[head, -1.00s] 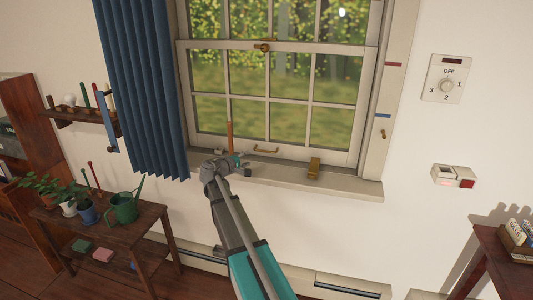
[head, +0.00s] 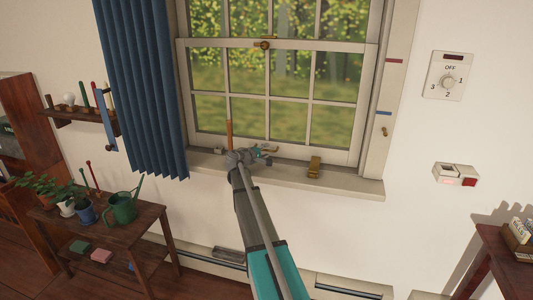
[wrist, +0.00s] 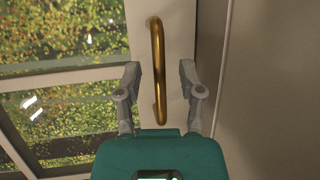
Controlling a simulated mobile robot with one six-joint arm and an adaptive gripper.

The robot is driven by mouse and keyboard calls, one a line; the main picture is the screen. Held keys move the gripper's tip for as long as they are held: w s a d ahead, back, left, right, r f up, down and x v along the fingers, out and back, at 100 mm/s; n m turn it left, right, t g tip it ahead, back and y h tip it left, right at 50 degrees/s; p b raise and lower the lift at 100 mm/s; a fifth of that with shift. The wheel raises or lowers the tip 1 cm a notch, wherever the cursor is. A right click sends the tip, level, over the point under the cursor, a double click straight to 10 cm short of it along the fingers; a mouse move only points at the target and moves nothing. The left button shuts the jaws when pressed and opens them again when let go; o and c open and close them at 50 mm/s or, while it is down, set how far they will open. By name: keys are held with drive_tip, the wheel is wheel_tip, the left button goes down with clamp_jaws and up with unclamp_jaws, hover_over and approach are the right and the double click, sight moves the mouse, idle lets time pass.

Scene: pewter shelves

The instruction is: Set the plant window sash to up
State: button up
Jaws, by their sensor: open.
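The lower window sash (head: 325,47) is a pale frame with several panes; its bottom rail is down at the sill. A brass lift handle on that rail is largely hidden by my gripper (head: 266,152) in the head view. In the wrist view the brass handle (wrist: 157,60) shows clearly on the pale rail. My gripper (wrist: 159,78) is open, with one finger to each side of the handle's line; whether either finger touches it cannot be told.
A brass latch (head: 264,45) sits on the meeting rail. A blue curtain (head: 145,90) hangs at left.

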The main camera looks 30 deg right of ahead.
drive_tip(key=shift+w+d, duration=0.15)
drive_tip(key=shift+d, duration=0.35)
drive_tip(key=shift+c, duration=0.3)
clamp_jaws()
